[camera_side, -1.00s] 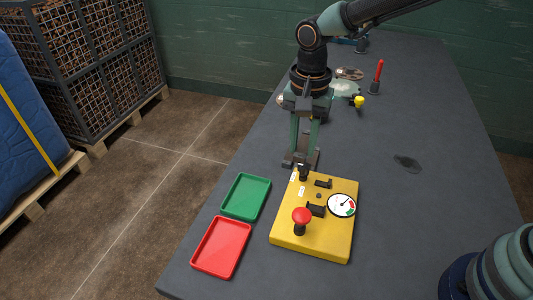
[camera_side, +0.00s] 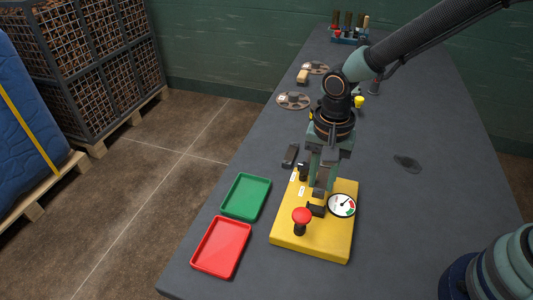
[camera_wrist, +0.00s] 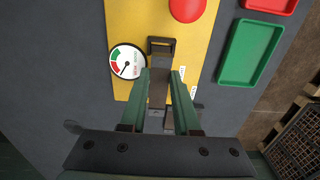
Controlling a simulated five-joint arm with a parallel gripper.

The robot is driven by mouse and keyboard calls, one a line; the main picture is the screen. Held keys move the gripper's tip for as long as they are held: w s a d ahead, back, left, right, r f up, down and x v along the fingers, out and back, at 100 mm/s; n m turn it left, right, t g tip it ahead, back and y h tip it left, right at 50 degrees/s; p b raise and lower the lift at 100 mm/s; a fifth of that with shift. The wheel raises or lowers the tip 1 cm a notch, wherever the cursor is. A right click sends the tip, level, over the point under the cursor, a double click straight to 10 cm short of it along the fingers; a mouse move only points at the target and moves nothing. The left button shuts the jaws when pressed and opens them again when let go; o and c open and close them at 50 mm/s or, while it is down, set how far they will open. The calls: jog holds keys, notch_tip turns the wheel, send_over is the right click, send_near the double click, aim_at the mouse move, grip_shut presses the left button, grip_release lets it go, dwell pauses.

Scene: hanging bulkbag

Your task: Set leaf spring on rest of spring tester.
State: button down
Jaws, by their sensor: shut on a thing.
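The yellow spring tester (camera_side: 283,240) stands on the table with a red knob (camera_side: 301,215), a round dial (camera_side: 341,205) and black brackets. My gripper (camera_side: 320,190) points down over its middle, left of the dial. In the wrist view my gripper (camera_wrist: 161,74) is shut on a narrow dark grey bar, the leaf spring (camera_wrist: 158,90). The spring lies between the fingers, its far end close to a black bracket (camera_wrist: 162,44) of the tester. I cannot tell whether they touch. My fingers hide the tester's back bracket in the side view.
A green tray (camera_side: 245,197) and a red tray (camera_side: 221,247) lie left of the tester. A dark flat block (camera_side: 290,155) lies behind it. The right side of the table is mostly clear.

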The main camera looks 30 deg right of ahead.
jog(key=shift+f, duration=1.95)
jog(key=c, duration=0.6)
grip_release()
jog(key=shift+o, duration=0.2)
jog(key=shift+r, duration=0.1)
jog(key=shift+r, duration=3.4)
